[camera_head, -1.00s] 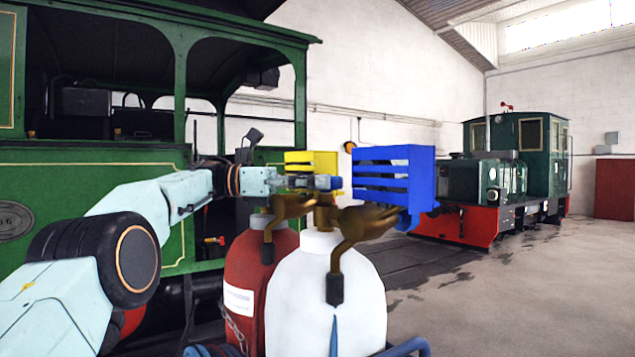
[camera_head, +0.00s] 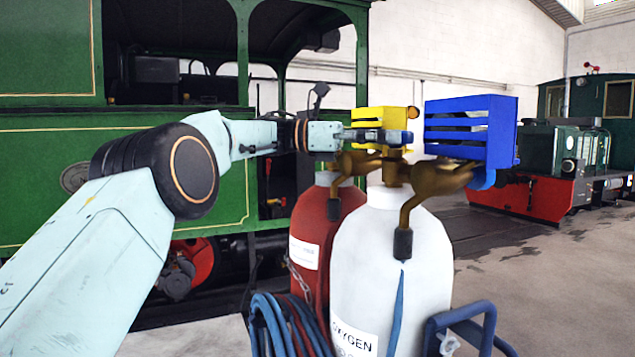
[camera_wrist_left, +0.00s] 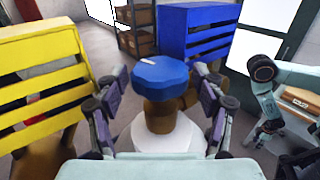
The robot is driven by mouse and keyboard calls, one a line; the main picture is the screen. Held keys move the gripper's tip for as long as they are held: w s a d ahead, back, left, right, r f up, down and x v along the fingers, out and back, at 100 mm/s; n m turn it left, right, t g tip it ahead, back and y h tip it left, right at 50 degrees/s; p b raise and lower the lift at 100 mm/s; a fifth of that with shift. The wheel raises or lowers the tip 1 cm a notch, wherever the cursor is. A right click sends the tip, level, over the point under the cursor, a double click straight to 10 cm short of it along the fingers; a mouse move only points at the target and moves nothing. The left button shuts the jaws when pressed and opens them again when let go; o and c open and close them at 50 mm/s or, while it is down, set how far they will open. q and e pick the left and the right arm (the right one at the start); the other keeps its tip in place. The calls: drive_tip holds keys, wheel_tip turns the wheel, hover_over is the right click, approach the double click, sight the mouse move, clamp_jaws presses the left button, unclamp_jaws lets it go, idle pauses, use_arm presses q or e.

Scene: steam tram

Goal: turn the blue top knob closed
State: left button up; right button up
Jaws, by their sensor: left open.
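The blue top knob (camera_wrist_left: 160,76) is a round, scalloped cap with a small white mark, on the brass valve above the white oxygen cylinder (camera_head: 385,265). In the head view only a small blue bit of the knob (camera_head: 408,138) shows past my left gripper (camera_head: 378,137). In the left wrist view, my left gripper's two dark fingers (camera_wrist_left: 158,90) stand open, one on each side of the knob. Gaps show between the fingers and the knob, so it is not gripped. My right gripper is not seen; a pale arm of mine shows at the right of the wrist view.
A yellow slatted box (camera_head: 380,120) and a blue slatted box (camera_head: 470,130) flank the valve. A red cylinder (camera_head: 325,235) stands left of the white one. Coiled hoses (camera_head: 268,325) hang low in front. A green tram (camera_head: 100,140) stands behind at left. The floor at right is open.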

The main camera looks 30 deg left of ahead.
use_arm(q)
drive_tip(key=shift+s+d+f+n+t+y+b, duration=0.15)
drive_tip(key=shift+n+t+y+b, duration=0.75)
drive_tip(key=shift+t+b, duration=0.55)
drive_tip(key=shift+s+d+n+t+y+b, duration=0.15)
drive_tip(key=shift+n+t+y+b, duration=0.55)
drive_tip(key=shift+n+t+b, duration=0.7)
drive_tip(key=shift+s+d+f+n+t+y+b, duration=0.15)
drive_tip(key=shift+n+t+y+b, duration=0.6)
drive_tip(key=shift+t+b, duration=0.7)
drive_tip(key=n+t+y+b, duration=0.1)
drive_tip(key=n+y+b, duration=0.1)
drive_tip(key=n+t+y+b, duration=0.1)
drive_tip(key=n+y+b, duration=0.1)
drive_tip(key=y, duration=0.1)
drive_tip(key=shift+s+d+r+t, duration=0.1)
drive_tip(key=shift+s+r+t, duration=0.1)
drive_tip(key=shift+t, duration=0.2)
drive_tip(key=shift+d, duration=0.1)
